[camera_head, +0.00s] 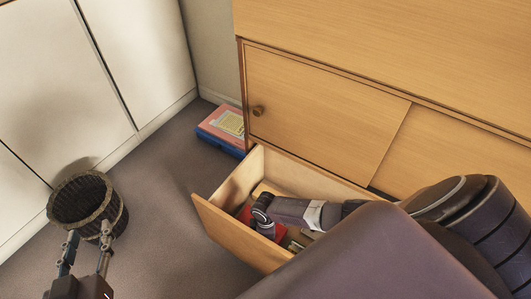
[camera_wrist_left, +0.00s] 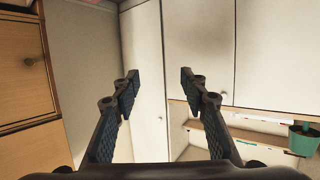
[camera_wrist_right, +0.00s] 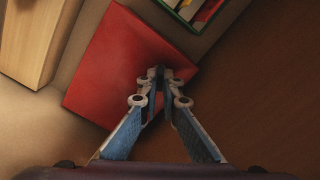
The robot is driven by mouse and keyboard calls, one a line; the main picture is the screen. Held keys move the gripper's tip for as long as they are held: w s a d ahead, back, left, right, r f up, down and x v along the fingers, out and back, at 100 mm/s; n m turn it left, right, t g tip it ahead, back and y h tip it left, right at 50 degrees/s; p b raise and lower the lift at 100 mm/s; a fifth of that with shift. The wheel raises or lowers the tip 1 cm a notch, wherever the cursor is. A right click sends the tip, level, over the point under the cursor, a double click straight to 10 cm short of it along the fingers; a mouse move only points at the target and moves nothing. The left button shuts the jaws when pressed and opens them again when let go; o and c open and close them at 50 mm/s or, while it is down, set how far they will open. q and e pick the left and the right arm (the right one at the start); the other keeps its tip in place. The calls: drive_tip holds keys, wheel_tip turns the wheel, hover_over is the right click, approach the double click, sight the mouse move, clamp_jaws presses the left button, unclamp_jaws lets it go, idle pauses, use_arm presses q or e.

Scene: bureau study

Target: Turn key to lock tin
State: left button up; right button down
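A red box, which looks like the tin (camera_wrist_right: 110,62), lies in the open drawer (camera_head: 236,238); in the head view my right arm covers much of it. My right gripper (camera_wrist_right: 158,73) reaches down into the drawer. Its fingertips are brought close together at the edge of the red box. No key can be made out; anything between the fingertips is too small and dark to tell. My left gripper (camera_head: 88,234) is open and empty, over the floor in front of a dark wooden bucket; its spread fingers show in the left wrist view (camera_wrist_left: 159,78).
The bucket (camera_head: 72,205) stands on the floor at left. Red and blue boxes (camera_head: 222,128) lie by the wooden cabinet (camera_head: 310,105). In the right wrist view, a wooden block (camera_wrist_right: 38,38) and a green-edged box (camera_wrist_right: 205,12) lie near the red box. Floor between bucket and drawer is clear.

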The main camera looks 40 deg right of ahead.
use_arm(q)
drive_tip(key=shift+f, duration=0.1)
use_arm(e)
drive_tip(key=shift+m, duration=0.5)
drive_tip(key=shift+m+p, duration=0.5)
drive_tip(key=shift+m, duration=0.2)
use_arm(q)
drive_tip(key=s+a+f+g+y, duration=0.1)
drive_tip(key=s+a+f+g, duration=0.1)
drive_tip(key=f, duration=0.4)
drive_tip(key=shift+s+g, duration=0.8)
drive_tip(key=shift+s, duration=0.25)
use_arm(e)
drive_tip(key=shift+m, duration=0.6)
use_arm(q)
drive_tip(key=shift+s+f, duration=0.1)
drive_tip(key=shift+f, duration=0.05)
